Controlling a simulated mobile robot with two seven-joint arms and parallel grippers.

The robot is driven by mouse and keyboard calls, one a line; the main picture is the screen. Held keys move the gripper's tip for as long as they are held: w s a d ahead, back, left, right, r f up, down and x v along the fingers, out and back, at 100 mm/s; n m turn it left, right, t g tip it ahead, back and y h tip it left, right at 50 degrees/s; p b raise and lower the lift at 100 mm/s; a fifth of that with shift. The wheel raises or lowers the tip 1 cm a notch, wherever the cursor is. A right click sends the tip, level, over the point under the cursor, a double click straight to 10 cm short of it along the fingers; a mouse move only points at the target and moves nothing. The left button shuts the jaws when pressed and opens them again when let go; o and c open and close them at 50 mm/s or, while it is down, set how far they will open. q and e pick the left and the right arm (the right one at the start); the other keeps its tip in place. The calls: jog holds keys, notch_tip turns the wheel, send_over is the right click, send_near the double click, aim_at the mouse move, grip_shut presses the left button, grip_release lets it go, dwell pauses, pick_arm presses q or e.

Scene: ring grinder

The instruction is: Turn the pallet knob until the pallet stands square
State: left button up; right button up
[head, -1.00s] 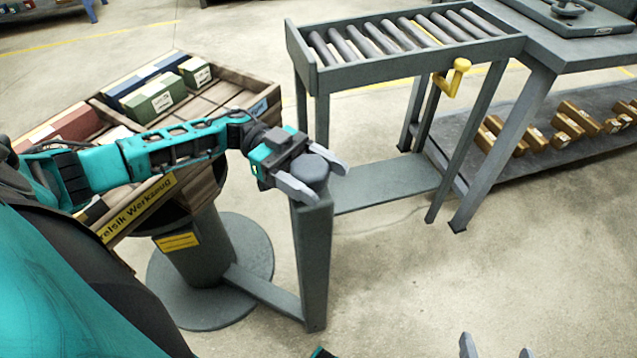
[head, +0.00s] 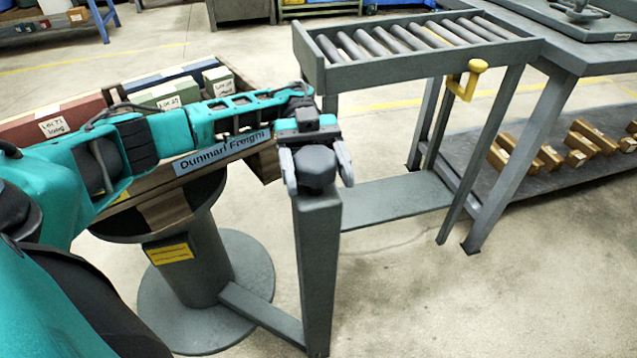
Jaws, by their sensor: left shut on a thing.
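The pallet knob (head: 314,164), a dark grey faceted cap, sits on top of a grey post (head: 318,265). My left gripper (head: 319,178) is shut on it, one finger on each side. The wooden pallet (head: 265,160) rests on a round turntable left of the post, its near side slanting up to the right and bearing a blue "Dunman Freight" label (head: 222,151). My left arm hides much of the pallet. My right gripper is out of view.
Red (head: 60,122) and green (head: 167,96) boxes lie on the pallet. A grey bench (head: 590,60) is at right. The floor at front right is clear.

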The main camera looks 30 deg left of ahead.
aim_at(318, 165)
pick_arm(q)
jog(key=shift+s+f+y+b, duration=0.1)
jog(key=shift+y+b, duration=0.2)
jog(key=shift+b, duration=0.05)
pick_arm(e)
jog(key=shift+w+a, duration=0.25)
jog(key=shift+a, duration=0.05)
pick_arm(q)
jog(key=o, duration=1)
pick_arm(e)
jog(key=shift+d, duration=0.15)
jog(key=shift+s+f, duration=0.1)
pick_arm(q)
jog(key=shift+r, duration=0.3)
notch_tip(318, 165, up, 20)
jog(key=p, duration=0.6)
jog(key=shift+f+p, duration=0.2)
jog(key=shift+p, duration=0.15)
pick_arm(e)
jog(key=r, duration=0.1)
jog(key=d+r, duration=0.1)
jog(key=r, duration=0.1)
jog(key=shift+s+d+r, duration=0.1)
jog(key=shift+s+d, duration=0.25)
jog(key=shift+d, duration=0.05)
